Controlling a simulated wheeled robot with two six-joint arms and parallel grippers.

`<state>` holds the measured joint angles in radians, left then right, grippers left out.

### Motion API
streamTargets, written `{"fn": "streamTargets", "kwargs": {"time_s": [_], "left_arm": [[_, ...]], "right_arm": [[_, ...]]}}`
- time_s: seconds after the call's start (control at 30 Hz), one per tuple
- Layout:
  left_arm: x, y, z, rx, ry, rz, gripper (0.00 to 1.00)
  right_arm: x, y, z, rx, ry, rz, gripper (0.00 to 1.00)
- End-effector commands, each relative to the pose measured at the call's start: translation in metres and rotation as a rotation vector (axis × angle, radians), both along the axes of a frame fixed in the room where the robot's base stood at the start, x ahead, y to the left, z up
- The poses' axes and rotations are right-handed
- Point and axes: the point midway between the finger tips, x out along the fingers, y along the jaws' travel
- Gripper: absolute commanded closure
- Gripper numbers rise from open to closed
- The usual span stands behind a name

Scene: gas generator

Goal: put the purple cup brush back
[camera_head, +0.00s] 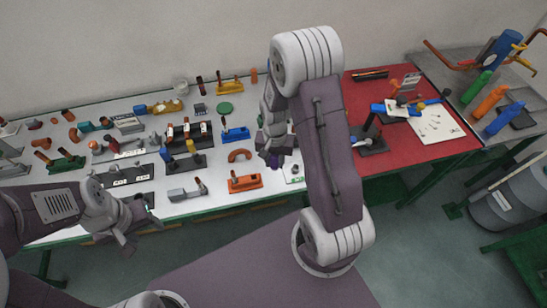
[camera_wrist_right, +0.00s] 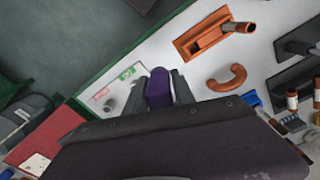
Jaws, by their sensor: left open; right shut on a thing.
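The purple cup brush (camera_wrist_right: 158,88) is held between the fingers of my right gripper (camera_wrist_right: 160,84) in the right wrist view. In the head view my right gripper (camera_head: 272,150) is over the white table, with a bit of purple (camera_head: 275,163) below its fingers. Near it on the table is a small green-and-white label (camera_wrist_right: 127,73) with a small grey peg or post (camera_wrist_right: 110,105) beside it. The brush's lower end looks above the table, but contact cannot be told. My left gripper (camera_head: 124,236) is open and empty at the table's front edge, at the left.
An orange holder (camera_head: 245,182) and an orange curved piece (camera_head: 240,155) lie left of the right gripper. A blue holder (camera_head: 235,134) stands behind them. The red table section (camera_head: 440,153) with a white board (camera_head: 425,125) is to the right.

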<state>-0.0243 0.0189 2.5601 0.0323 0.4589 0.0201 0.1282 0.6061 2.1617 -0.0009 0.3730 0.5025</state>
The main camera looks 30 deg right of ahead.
Motion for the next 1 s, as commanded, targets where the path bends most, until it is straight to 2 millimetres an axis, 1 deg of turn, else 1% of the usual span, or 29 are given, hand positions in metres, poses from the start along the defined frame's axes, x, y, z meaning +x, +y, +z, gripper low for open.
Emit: {"fn": "streamTargets", "kwargs": {"time_s": [0.17, 0.27, 0.3, 0.6, 0.7, 1.0], "left_arm": [[0.000, 0.000, 0.000, 0.000, 0.000, 0.000, 0.50], [0.000, 0.000, 0.004, 0.000, 0.000, 0.000, 0.50], [0.000, 0.000, -0.001, 0.000, 0.000, 0.000, 0.50], [0.000, 0.000, -0.027, 0.000, 0.000, 0.000, 0.50], [0.000, 0.000, -0.032, 0.000, 0.000, 0.000, 0.50], [0.000, 0.000, -0.031, 0.000, 0.000, 0.000, 0.50]], "right_arm": [[0.000, 0.000, 0.000, 0.000, 0.000, 0.000, 0.99], [0.000, 0.000, 0.001, 0.001, 0.001, 0.001, 0.99], [0.000, 0.000, -0.005, 0.001, 0.001, 0.001, 0.99], [0.000, 0.000, -0.038, 0.000, 0.000, 0.001, 0.99], [0.000, 0.000, -0.045, 0.000, 0.000, 0.001, 0.99], [0.000, 0.000, -0.045, 0.000, 0.000, 0.001, 0.99]]}}
